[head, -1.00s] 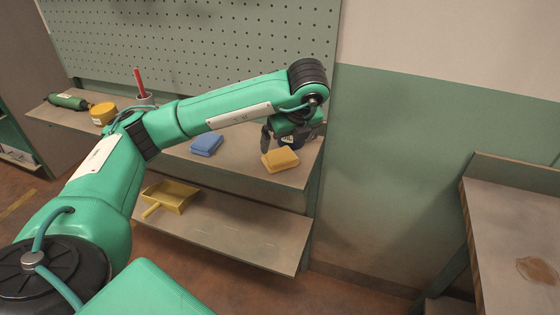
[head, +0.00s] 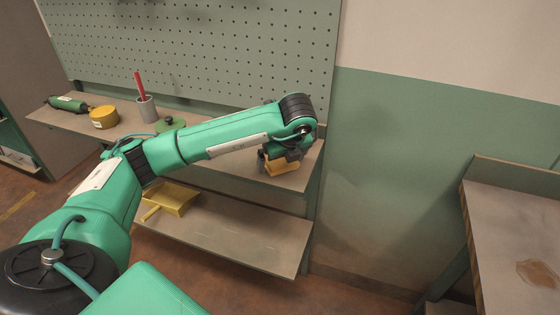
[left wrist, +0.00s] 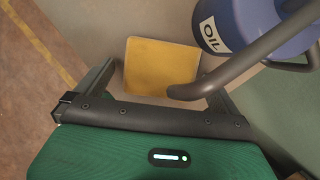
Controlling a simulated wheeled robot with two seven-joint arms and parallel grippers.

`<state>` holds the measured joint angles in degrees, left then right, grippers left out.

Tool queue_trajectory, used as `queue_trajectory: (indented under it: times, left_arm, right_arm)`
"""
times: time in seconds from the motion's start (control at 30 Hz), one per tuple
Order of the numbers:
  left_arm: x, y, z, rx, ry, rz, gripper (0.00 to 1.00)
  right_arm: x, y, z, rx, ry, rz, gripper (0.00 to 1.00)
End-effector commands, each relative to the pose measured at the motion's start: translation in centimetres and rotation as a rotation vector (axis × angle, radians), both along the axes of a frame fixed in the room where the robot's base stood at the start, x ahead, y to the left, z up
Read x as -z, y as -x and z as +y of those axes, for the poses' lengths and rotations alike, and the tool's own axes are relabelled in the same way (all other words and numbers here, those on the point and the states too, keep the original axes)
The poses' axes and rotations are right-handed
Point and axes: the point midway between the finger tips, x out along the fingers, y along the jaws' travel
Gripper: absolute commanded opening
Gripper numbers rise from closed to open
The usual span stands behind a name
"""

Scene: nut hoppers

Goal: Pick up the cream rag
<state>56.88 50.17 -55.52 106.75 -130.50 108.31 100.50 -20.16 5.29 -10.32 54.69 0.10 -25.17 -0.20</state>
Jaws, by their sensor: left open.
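The cream rag (head: 283,169), a folded yellowish pad, lies near the right front end of the upper shelf (head: 225,172). In the left wrist view the cream rag (left wrist: 160,65) is a flat square just beyond and between the fingers. My left gripper (head: 279,157) is open and empty, low over the rag and covering part of it in the head view. In the left wrist view the left gripper (left wrist: 148,88) has its fingers apart on either side of the rag's near edge; I cannot tell whether they touch it. My right gripper is not in view.
A blue oil can (left wrist: 243,22) stands close beside the rag. A yellow dustpan (head: 174,198) lies on the lower shelf (head: 235,235). The pegboard rises behind.

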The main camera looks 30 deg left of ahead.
Motion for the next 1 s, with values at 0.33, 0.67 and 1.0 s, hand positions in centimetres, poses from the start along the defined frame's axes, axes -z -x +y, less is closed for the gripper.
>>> queue_trajectory:
  times: [0.33,0.67,1.0]
  left_arm:
    - [0.0,0.0,0.0,0.000,0.000,0.000,0.61]
    - [-0.1,0.0,0.0,0.000,0.000,-0.001,0.55]
    - [-3.1,0.3,-0.1,0.000,0.001,-0.006,0.55]
  right_arm:
    - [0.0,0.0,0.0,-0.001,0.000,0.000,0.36]
    - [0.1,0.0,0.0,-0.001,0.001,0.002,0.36]
    - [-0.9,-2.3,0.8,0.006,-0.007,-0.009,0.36]
